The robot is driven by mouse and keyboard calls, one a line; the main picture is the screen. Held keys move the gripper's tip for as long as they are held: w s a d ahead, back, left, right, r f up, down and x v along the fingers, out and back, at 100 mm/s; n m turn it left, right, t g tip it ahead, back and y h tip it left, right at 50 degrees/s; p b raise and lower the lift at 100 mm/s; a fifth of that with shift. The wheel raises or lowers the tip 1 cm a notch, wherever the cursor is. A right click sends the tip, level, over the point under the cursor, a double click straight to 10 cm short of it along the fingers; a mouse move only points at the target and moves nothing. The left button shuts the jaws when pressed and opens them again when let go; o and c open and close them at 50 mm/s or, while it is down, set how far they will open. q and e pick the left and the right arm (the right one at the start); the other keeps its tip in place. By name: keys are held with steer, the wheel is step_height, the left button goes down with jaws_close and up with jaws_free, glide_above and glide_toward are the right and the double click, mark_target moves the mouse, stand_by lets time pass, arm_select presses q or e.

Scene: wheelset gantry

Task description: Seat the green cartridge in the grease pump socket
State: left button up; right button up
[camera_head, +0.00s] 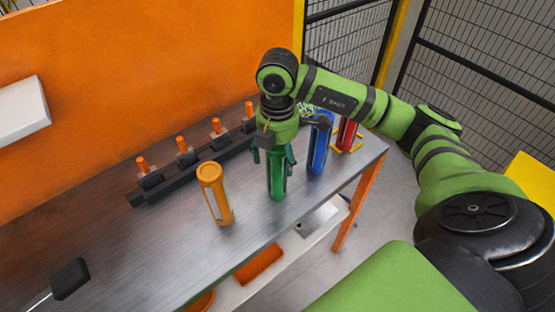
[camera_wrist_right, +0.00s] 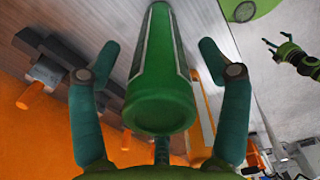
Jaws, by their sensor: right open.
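The green cartridge (camera_head: 277,182) stands upright on the metal bench near its front edge. My right gripper (camera_head: 274,157) is above it, pointing down, with its fingers around the cartridge's upper part. In the right wrist view the cartridge (camera_wrist_right: 160,95) lies between the two open fingers (camera_wrist_right: 160,68), with a visible gap on each side. My left gripper (camera_wrist_right: 277,46) shows small at the upper right of the wrist view, away from the bench, its fingers apart. It is outside the head view. I cannot make out the grease pump socket for certain.
An orange cartridge (camera_head: 215,195) stands left of the green one; a blue cartridge (camera_head: 320,145) and a red cartridge (camera_head: 346,134) stand to the right. A dark rail (camera_head: 165,189) with several orange-topped blocks lies along the back. The left bench top (camera_head: 110,235) has free room.

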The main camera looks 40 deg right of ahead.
jaws_close()
steer(key=shift+w+r, duration=0.1)
steer(key=shift+r, duration=0.05)
